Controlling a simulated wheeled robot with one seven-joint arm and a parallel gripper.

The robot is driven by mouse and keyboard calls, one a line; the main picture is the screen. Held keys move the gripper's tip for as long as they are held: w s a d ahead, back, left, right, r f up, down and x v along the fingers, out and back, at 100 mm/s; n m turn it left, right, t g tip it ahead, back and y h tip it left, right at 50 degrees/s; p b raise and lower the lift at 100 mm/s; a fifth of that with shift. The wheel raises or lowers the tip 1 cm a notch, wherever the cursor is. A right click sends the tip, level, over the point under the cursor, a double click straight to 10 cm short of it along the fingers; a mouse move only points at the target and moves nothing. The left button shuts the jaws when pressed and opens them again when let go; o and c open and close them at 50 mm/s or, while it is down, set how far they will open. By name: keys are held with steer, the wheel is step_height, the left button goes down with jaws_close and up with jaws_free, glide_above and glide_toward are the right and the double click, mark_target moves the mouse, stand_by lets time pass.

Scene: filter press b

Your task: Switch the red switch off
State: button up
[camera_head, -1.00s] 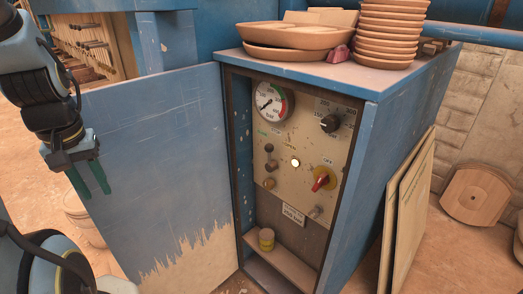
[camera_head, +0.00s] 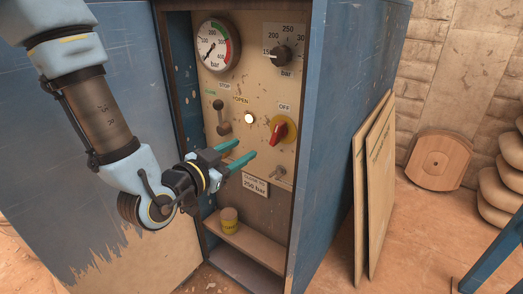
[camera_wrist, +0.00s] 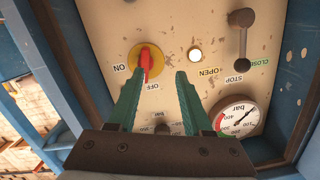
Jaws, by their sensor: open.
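The red switch (camera_head: 279,130) is a rotary handle on a round yellow plate on the control panel. An OFF label stands above it in the head view. The switch also shows in the wrist view (camera_wrist: 145,62), with ON at its left and OFF below it; I cannot tell for certain which label its handle points to. My gripper (camera_head: 244,150) has green fingers, open and empty, in front of the panel, lower left of the switch in the head view. In the wrist view the left finger of my gripper (camera_wrist: 161,76) is just below the handle in the picture; contact is not clear.
A lever (camera_head: 220,117), a lit white lamp (camera_head: 249,119), a pressure gauge (camera_head: 214,47) and a black dial (camera_head: 281,57) share the panel. A yellow-banded cup (camera_head: 229,221) stands on the shelf below. The cabinet's blue side wall (camera_head: 335,110) borders the panel at right; boards (camera_head: 374,185) lean there.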

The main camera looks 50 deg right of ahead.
mark_target(274, 135)
steer(key=shift+g+h, duration=0.4)
steer(key=shift+h, duration=0.3)
steer(key=s+d, duration=0.1)
steer(key=d, duration=0.6)
steer(key=s+d+p, duration=0.1)
steer(key=d, duration=0.3)
steer(key=shift+s+d+r, duration=0.1)
steer(key=shift+s+r, duration=0.15)
steer(key=shift+s, duration=0.05)
jaws_close()
